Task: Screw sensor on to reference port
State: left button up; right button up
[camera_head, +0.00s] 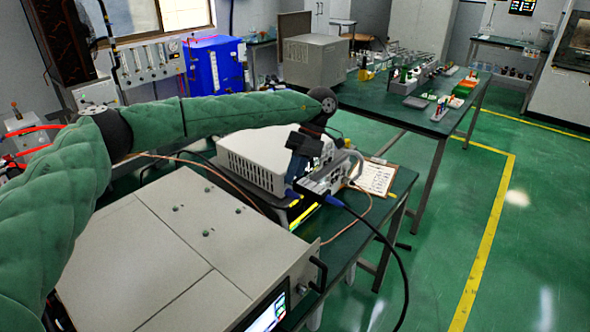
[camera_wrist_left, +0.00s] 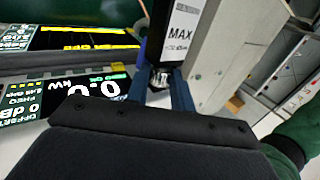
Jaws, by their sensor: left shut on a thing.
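My left gripper (camera_head: 294,186) reaches down at the front of the white bench instrument (camera_head: 250,158). In the left wrist view its two blue fingers (camera_wrist_left: 161,88) are shut around a silver connector end. This end belongs to the sensor (camera_wrist_left: 182,32), a dark body with a white label reading "MAX". The instrument's lit display (camera_wrist_left: 85,92) shows "0.0 kW" upside down in the left wrist view. The reference port cannot be made out, and whether the connector touches it cannot be told. My right gripper is not in view.
A large grey unit (camera_head: 170,250) with a screen stands in the foreground. A black cable with a blue end (camera_head: 333,200) hangs over the table edge. A clipboard (camera_head: 376,177) lies right of the instrument. Another table (camera_head: 440,115) with small parts stands behind; green floor is clear at right.

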pick_arm(q)
jog(key=o, duration=1)
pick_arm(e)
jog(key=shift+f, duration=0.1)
pick_arm(q)
jog(key=shift+b+v, duration=0.6)
jog(key=shift+v, duration=3.3)
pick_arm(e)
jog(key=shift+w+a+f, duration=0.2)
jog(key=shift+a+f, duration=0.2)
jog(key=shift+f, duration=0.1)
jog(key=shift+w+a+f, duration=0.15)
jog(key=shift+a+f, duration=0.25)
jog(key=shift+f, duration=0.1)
